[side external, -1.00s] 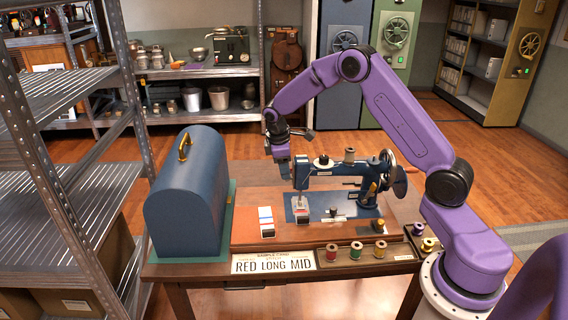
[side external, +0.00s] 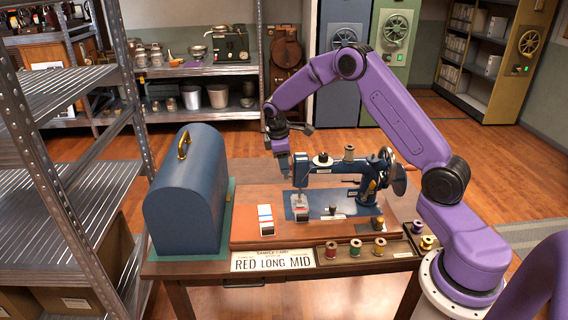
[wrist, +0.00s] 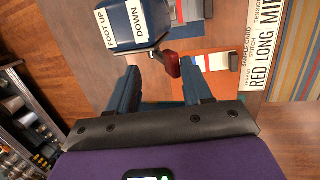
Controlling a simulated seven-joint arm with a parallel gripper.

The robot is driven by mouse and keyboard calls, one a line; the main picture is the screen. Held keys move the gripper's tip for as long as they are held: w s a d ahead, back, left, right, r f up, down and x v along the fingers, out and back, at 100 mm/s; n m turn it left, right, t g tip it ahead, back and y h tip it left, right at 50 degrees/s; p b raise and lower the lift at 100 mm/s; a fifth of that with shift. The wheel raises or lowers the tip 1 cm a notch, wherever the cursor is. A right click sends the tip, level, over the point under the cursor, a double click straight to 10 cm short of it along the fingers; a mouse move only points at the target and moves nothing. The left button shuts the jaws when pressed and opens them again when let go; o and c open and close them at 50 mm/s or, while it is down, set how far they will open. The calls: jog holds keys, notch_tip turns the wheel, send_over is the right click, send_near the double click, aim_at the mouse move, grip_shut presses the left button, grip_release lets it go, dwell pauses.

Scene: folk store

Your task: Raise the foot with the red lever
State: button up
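The blue sewing machine (side external: 335,174) stands on the wooden table. In the wrist view its head (wrist: 130,25) carries the labels FOOT UP and DOWN. The red lever (wrist: 172,65) sticks out from the head on a metal shank. My gripper (side external: 285,170) is at the left end of the machine head. In the wrist view my gripper (wrist: 160,70) is open. The lever's red end lies between the fingertips, nearer the right finger, with no clear contact. The lever is too small or hidden to make out in the side view.
A blue domed case (side external: 187,195) stands at the left of the table. A card reading RED LONG MID (side external: 272,262) lies at the front edge, beside a tray of thread spools (side external: 356,249). A swatch card (side external: 265,219) lies left of the machine bed.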

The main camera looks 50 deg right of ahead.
jog(key=shift+w+d, duration=0.1)
jog(key=w+d+f, duration=0.1)
jog(key=w+d, duration=0.3)
jog(key=shift+w+d+f, duration=0.15)
jog(key=shift+f, duration=0.05)
dwell(1.5)
jog(key=shift+s+r, duration=0.2)
jog(key=shift+s, duration=0.05)
dwell(0.5)
jog(key=v, duration=0.8)
dwell(0.6)
